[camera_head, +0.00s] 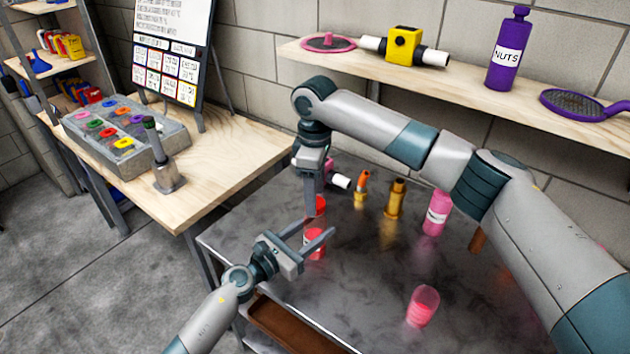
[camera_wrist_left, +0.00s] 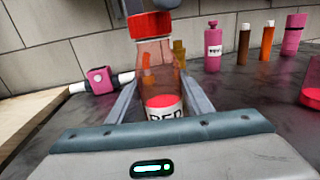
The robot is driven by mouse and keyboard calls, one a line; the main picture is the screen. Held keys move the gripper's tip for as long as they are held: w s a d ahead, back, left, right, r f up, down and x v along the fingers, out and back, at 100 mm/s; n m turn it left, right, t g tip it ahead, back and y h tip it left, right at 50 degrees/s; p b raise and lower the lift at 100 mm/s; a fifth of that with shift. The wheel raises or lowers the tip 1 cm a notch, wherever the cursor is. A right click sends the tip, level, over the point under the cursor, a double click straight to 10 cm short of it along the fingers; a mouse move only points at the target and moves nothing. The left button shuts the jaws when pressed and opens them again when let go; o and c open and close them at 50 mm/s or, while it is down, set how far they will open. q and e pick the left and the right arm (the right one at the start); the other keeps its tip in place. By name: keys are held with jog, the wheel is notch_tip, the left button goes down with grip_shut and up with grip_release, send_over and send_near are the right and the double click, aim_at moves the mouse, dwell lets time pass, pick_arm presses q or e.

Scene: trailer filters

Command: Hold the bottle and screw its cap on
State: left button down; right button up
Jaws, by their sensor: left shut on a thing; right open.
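The bottle (camera_head: 315,249) is clear with red contents and a white label, and stands upright at the far left part of the dark table. My left gripper (camera_head: 318,235) is shut around its body. In the left wrist view the bottle (camera_wrist_left: 158,65) stands between the fingers. The red cap (camera_wrist_left: 150,25) sits at the top of the neck; it also shows in the head view (camera_head: 318,206). How tightly it is seated cannot be told. My right gripper (camera_wrist_left: 142,6) points down from above, open, with its fingertips at either side of the cap.
Orange (camera_head: 361,188) and gold (camera_head: 395,200) bottles, a pink bottle (camera_head: 436,213) and a pink cup (camera_head: 422,306) stand farther right on the table. A wall shelf (camera_head: 470,90) hangs behind. A wooden table (camera_head: 215,150) with a grey sorting tray (camera_head: 125,132) is at the left.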

jog(key=shift+f, duration=0.95)
jog(key=c, duration=1.1)
jog(key=o, duration=1.2)
jog(key=shift+o, duration=0.2)
jog(key=shift+r, duration=0.1)
notch_tip(320, 180, up, 12)
